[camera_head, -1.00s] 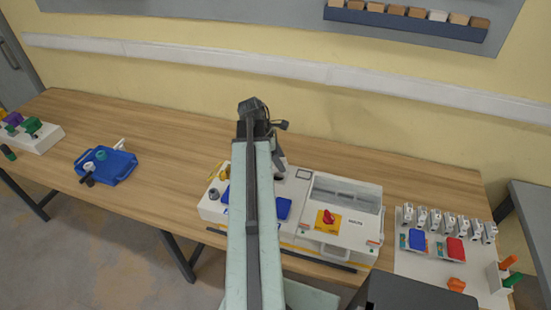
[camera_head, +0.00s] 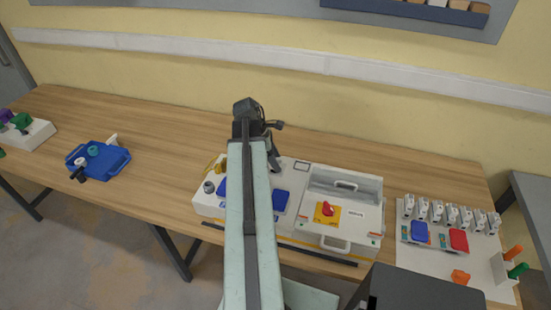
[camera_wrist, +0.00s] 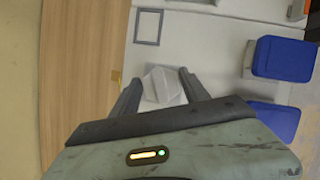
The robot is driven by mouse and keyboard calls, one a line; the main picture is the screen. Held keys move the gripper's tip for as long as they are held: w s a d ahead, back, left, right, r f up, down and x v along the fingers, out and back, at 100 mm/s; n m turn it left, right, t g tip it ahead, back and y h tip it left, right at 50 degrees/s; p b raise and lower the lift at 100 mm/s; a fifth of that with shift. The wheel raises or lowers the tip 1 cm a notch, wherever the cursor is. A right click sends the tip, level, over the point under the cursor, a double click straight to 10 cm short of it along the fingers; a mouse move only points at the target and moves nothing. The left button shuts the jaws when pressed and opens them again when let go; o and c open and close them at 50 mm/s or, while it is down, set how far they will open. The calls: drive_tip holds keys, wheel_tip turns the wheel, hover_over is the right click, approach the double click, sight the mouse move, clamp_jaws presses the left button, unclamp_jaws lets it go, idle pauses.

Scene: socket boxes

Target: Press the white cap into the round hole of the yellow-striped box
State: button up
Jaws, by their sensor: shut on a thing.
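My gripper (camera_wrist: 160,86) is shut on a pale, faceted piece, likely the white cap (camera_wrist: 163,88), held between its two dark fingers in the wrist view. Below it is the pale top of a long white box (camera_head: 362,228), which has yellow-orange marking along its front. In the head view my gripper (camera_head: 272,158) is over the back edge of this box, partly hidden by my arm. The round hole is not visible. I cannot tell whether the cap touches the box.
Blue covers (camera_wrist: 285,58) and a square dark frame (camera_wrist: 148,26) are on the box top. A red knob (camera_head: 327,209) sits on a yellow plate beside a handled compartment. A blue tray (camera_head: 118,167) lies left, and a white board (camera_head: 415,268) with modules lies right.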

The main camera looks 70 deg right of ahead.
drive_tip(key=shift+f, duration=0.1)
drive_tip(key=shift+f+b, duration=0.65)
drive_tip(key=shift+b, duration=0.05)
drive_tip(key=shift+f, duration=0.15)
drive_tip(key=o, duration=1.5)
drive_tip(key=shift+a, duration=0.1)
